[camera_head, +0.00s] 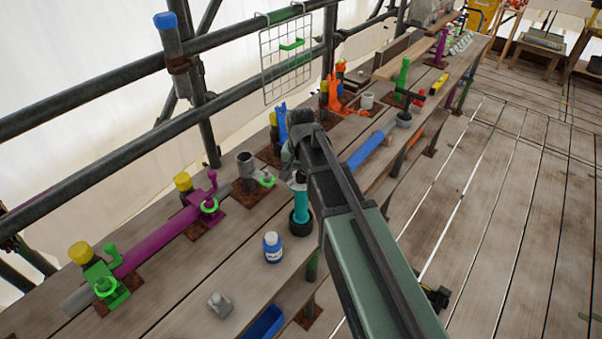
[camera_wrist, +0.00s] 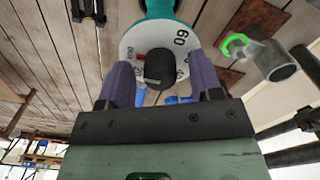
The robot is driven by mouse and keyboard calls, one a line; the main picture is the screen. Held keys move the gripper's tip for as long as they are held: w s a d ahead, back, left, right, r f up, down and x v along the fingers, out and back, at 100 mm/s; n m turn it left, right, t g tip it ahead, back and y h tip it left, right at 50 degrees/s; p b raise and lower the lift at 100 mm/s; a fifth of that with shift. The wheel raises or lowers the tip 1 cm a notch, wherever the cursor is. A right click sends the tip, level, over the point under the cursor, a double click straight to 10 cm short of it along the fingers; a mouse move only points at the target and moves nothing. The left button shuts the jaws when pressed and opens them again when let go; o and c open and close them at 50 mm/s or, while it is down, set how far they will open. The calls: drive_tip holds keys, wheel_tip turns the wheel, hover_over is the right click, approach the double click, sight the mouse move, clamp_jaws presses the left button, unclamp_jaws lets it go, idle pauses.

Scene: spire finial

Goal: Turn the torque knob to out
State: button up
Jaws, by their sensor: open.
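The torque knob (camera_wrist: 160,68) is a black knob on a white round dial (camera_wrist: 168,40) with dark numbers, one reading 60, and a small red mark. I cannot read an "out" label or tell where the knob points. The dial tops a teal upright body (camera_head: 302,207) with a black foot on the bench, and the teal also shows in the wrist view (camera_wrist: 158,8). My gripper (camera_wrist: 161,72) is open, its two purple fingers on either side of the knob. I cannot tell whether they touch it. In the head view my gripper (camera_head: 293,160) hides most of the dial.
A blue-and-white bottle (camera_head: 272,248) stands near the teal body. A grey cup with a green clip (camera_head: 247,165) stands behind to the left. A purple tube (camera_head: 160,238) lies farther left, a blue tube (camera_head: 366,150) to the right. A scaffold rail (camera_head: 110,155) runs behind the bench.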

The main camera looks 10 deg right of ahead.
sight(301, 173)
drive_tip(key=shift+r, duration=0.15)
wheel_tip(301, 173, up, 11)
drive_tip(key=p, duration=1)
drive_tip(key=shift+f+p, duration=0.2)
drive_tip(key=shift+p, duration=0.2)
